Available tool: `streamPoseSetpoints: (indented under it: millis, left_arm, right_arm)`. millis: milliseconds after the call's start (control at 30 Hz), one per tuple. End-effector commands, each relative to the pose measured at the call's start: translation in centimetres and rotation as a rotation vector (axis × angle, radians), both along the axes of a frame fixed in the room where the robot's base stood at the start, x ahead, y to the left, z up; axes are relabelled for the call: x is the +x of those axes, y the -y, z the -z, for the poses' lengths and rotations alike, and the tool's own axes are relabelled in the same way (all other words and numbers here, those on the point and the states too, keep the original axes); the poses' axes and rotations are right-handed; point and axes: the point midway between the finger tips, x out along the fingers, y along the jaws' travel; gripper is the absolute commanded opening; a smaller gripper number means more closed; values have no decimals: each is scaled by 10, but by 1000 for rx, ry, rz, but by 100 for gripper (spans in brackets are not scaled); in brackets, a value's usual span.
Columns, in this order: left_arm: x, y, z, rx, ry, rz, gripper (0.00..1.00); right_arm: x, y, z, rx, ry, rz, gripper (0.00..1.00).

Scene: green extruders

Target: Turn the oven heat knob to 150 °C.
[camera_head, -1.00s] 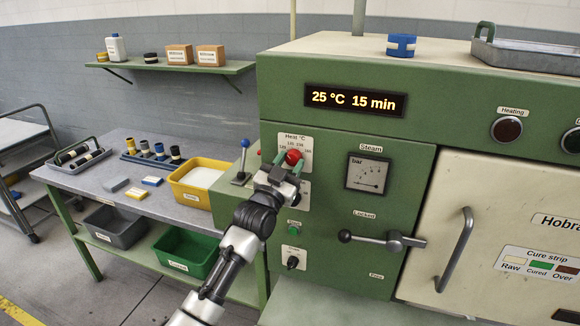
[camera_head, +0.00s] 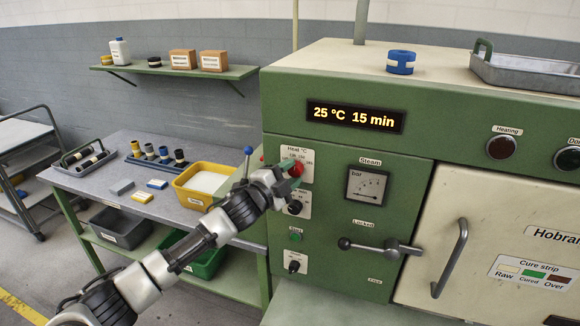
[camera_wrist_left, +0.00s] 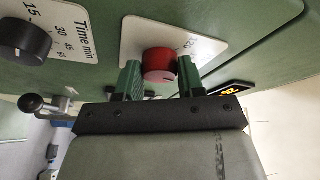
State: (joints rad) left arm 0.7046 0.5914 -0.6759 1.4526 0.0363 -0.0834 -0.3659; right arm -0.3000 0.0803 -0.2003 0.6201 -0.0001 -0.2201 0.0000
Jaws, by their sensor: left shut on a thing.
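The red heat knob (camera_head: 297,168) is on a white scale plate marked "Heat °C" (camera_head: 298,150) on the green oven front. In the left wrist view the red knob (camera_wrist_left: 159,65) sits between the two green fingers of my left gripper (camera_wrist_left: 160,80). My left gripper (camera_head: 289,174) is shut on the knob, and its wrist partly covers the plate below. The knob's pointer cannot be read against the scale. The oven display (camera_head: 354,116) reads 25 °C 15 min. My right gripper is not in view.
A black time knob (camera_wrist_left: 24,38) sits close beside the heat plate. A blue-topped lever (camera_head: 247,152) stands just left of the oven panel. The steam gauge (camera_head: 367,186) and door lever (camera_head: 380,246) are to the right. A yellow bin (camera_head: 193,198) is on the bench.

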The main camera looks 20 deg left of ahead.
Motion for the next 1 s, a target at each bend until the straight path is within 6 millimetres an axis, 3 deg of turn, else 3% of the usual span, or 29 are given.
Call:
streamPoseSetpoints:
  millis: [300,900,933,1000]
  left_arm:
    - [0,0,-2,141,2,0,15]
    - [0,0,1,178,3,0,15]
    - [0,0,1,177,3,0,42]
    - [0,0,0,176,4,1,52]
  right_arm:
    - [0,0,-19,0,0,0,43]
    - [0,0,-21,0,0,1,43]
    - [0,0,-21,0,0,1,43]
    - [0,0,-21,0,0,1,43]
